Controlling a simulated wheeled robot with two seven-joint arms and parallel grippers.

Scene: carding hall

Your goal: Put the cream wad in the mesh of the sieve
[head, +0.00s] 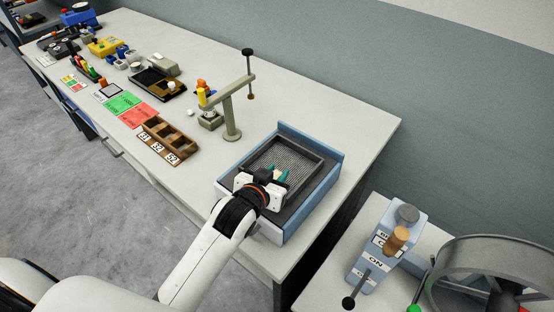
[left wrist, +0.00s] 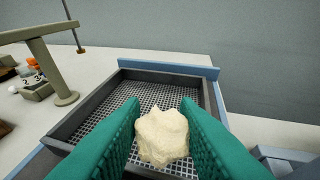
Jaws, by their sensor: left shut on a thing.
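The cream wad (left wrist: 162,136) is held between the green fingers of my left gripper (left wrist: 163,138) in the left wrist view. In the head view my left gripper (head: 277,174) is over the sieve, and the wad (head: 278,172) is a small pale patch between the fingertips. The sieve has a dark frame (left wrist: 83,125) and a grey wire mesh (left wrist: 152,89), set in a blue tray (head: 325,187). The wad is over the mesh; whether it touches the mesh cannot be told. My right gripper is not in view.
A beige stand with an arm (head: 230,105) stands left of the sieve. A wooden compartment tray (head: 168,140) and green and red cards (head: 132,108) lie farther left. A blue switch box (head: 388,247) and a grey wheel (head: 490,262) are at lower right.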

